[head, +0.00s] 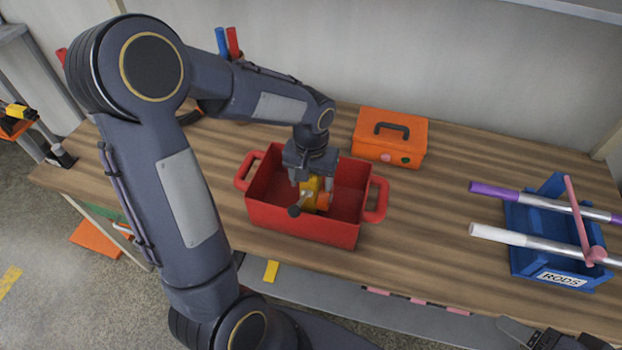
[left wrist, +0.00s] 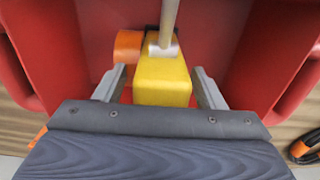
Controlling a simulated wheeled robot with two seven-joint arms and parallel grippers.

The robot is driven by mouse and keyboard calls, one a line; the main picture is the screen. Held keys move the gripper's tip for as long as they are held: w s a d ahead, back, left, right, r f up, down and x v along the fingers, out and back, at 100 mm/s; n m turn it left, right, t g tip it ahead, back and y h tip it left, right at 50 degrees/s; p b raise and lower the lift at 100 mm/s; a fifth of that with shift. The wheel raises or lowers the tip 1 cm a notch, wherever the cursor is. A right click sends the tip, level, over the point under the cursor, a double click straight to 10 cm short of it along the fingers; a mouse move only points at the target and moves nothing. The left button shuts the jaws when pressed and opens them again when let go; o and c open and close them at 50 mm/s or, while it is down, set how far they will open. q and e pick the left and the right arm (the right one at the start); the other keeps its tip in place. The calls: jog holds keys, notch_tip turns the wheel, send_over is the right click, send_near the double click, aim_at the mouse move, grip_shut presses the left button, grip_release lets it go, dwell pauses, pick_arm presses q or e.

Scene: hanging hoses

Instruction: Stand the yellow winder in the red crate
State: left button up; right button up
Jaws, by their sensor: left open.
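The yellow winder (head: 312,186) is inside the red crate (head: 300,224), near its middle. It looks roughly upright, with a crank ending in a dark knob in front and an orange part at its side. In the left wrist view the winder's yellow body (left wrist: 162,82) lies between the two fingers. My left gripper (head: 311,180) points down into the crate. It is open, with a finger on each side of the winder and a small gap showing. Whether the winder's base rests on the crate floor is hidden. My right gripper (head: 565,341) shows only partly at the bottom right edge.
An orange toolbox (head: 391,137) stands behind the crate on the wooden table (head: 430,230). A blue rod rack (head: 556,270) labelled RODS holds rods at the right. Red and blue tubes (head: 228,42) stand behind my left arm. The table between crate and rack is clear.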

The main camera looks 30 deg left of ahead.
pick_arm(q)
jog(key=shift+r, duration=3.95)
jog(key=s+d+r+t+h, duration=0.1)
jog(key=s+d+t+h, duration=0.1)
jog(key=s, duration=0.6)
jog(key=s+d+r+m+t+h, duration=0.1)
jog(key=s+d+r+t, duration=0.1)
jog(key=s, duration=0.7)
jog(key=shift+t+h, duration=0.4)
jog(key=shift+t, duration=0.4)
